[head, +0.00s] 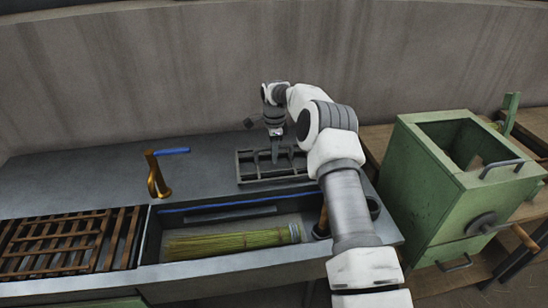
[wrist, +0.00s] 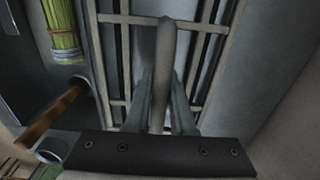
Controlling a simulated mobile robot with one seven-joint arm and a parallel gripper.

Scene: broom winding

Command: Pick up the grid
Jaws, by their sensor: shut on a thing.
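A dark grey metal grid (head: 243,168) lies on the grey counter behind the sink, near the middle of the head view. In the wrist view its long bars and cross-bars (wrist: 122,19) run away from my gripper. A grey upright handle (wrist: 166,45) rises from the grid between my fingers. My gripper (head: 277,152) points down over the middle of the grid and is shut on this handle, with a finger on each side of it (wrist: 162,105). The grid looks flat; I cannot tell whether it is clear of the counter.
A sink trough (head: 190,222) with a green straw bundle (head: 225,244) lies in front. A brass tap (head: 157,178) with a blue lever stands to the left. A green box machine (head: 440,200) stands to the right. The back left counter is clear.

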